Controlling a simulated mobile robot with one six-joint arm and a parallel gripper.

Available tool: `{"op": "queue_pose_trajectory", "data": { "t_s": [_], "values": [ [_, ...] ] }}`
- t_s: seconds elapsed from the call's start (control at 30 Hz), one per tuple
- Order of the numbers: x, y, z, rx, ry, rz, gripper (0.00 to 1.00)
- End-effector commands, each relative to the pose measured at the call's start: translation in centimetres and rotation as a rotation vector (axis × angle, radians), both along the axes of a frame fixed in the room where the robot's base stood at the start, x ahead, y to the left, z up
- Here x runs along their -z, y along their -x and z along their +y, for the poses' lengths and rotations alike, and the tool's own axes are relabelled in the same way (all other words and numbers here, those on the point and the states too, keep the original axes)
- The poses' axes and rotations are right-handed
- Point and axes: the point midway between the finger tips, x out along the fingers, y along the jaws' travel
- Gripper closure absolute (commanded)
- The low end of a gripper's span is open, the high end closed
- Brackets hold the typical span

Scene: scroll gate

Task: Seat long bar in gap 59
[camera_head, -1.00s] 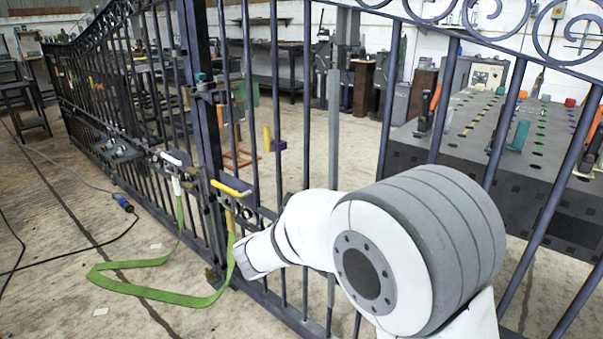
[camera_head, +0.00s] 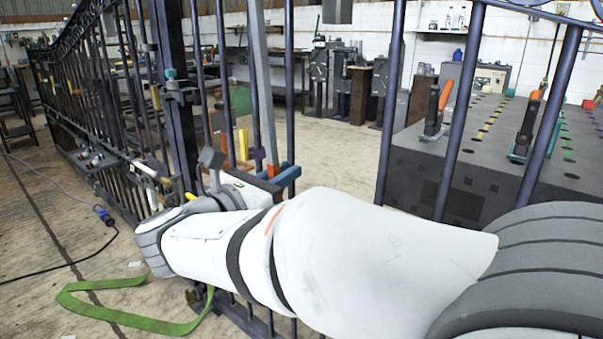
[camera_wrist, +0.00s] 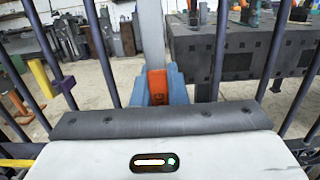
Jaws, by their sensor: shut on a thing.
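The long bar (camera_head: 264,100) is a light grey upright bar, slightly tilted in the head view, among the dark rails of the gate (camera_head: 170,90). My gripper (camera_head: 281,178) has blue fingers and is shut on the bar's visible lower part, with an orange piece beside it. The wrist view shows the bar (camera_wrist: 152,35) rising from between the blue fingers of my gripper (camera_wrist: 157,88). The bar's lower end is hidden behind my arm and wrist. I cannot tell which gap is 59.
A green strap (camera_head: 130,310) lies on the floor at the left. A dark table (camera_head: 480,155) with orange-handled clamps (camera_head: 437,108) stands behind the gate at the right. Gate rails stand close on both sides of my gripper. Open floor (camera_head: 335,150) lies behind.

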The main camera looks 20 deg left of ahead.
Motion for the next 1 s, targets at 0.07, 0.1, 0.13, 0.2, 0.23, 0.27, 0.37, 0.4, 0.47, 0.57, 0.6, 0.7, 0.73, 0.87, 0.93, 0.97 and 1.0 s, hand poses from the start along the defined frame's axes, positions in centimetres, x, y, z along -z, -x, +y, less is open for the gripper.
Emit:
{"op": "queue_pose_trajectory", "data": {
  "t_s": [0.07, 0.1, 0.13, 0.2, 0.23, 0.27, 0.37, 0.4, 0.47, 0.57, 0.6, 0.7, 0.73, 0.87, 0.93, 0.97, 1.0],
  "values": [
    [-0.3, -0.4, -0.1, -0.002, -0.001, -0.003, 1.0],
    [-0.3, -0.6, -0.2, -0.004, -0.001, -0.002, 1.0],
    [-0.3, -0.7, -0.2, -0.004, -0.001, -0.002, 1.0],
    [-0.3, -1.1, -0.3, -0.005, 0.0, -0.003, 1.0],
    [-0.3, -1.2, -0.4, -0.005, 0.0, -0.003, 1.0],
    [-0.3, -1.4, -0.5, -0.004, 0.0, -0.003, 1.0],
    [-0.2, -2.0, -0.7, -0.006, -0.001, -0.002, 1.0],
    [-0.2, -2.2, -0.8, -0.006, 0.0, -0.002, 1.0],
    [-0.1, -2.5, -0.9, -0.006, 0.0, -0.002, 1.0],
    [-0.1, -3.1, -1.1, -0.005, 0.0, -0.003, 1.0],
    [-0.1, -3.3, -1.2, -0.006, 0.0, -0.003, 1.0],
    [-0.1, -3.8, -1.4, -0.007, 0.0, -0.003, 1.0],
    [-0.1, -4.0, -1.5, -0.006, 0.0, -0.003, 1.0],
    [-0.1, -4.7, -1.8, -0.006, -0.001, -0.003, 1.0],
    [0.0, -5.1, -2.0, -0.007, -0.001, -0.003, 1.0],
    [0.0, -5.3, -2.0, -0.007, 0.0, -0.002, 1.0],
    [0.0, -5.5, -2.1, -0.007, 0.0, -0.002, 1.0]
  ]
}}
